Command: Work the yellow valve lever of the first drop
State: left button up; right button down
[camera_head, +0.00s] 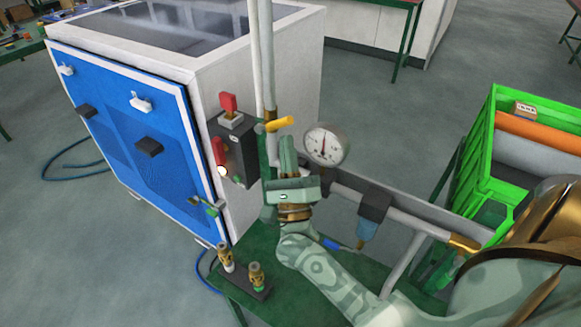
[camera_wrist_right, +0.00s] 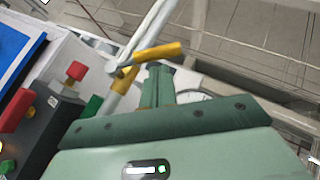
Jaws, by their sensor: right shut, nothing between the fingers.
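The yellow valve lever (camera_head: 279,124) sits on the upright pale pipe (camera_head: 266,60) in the head view, sticking out to the right and slightly upward. It also shows in the right wrist view (camera_wrist_right: 152,54), reaching right from the pipe. My right gripper (camera_head: 287,143) is shut and empty, its fingers pointing up with their tips just below the lever. In the right wrist view the closed fingertips (camera_wrist_right: 158,70) stand close to the lever's underside; I cannot tell whether they touch it. My left gripper is not in view.
A round pressure gauge (camera_head: 324,144) is close right of my right gripper. A dark switch box (camera_head: 233,150) with red knobs is on the white and blue cabinet (camera_head: 130,130) at left. A blue-bowled filter (camera_head: 368,229) hangs on the pipework. A green crate (camera_head: 482,140) stands at right.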

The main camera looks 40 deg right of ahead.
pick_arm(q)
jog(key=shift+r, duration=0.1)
pick_arm(e)
jog(key=shift+w+d+r, duration=0.2)
jog(key=shift+w+r, duration=0.15)
jog(key=shift+w, duration=0.05)
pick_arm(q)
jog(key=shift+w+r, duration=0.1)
pick_arm(e)
jog(key=shift+r, duration=0.1)
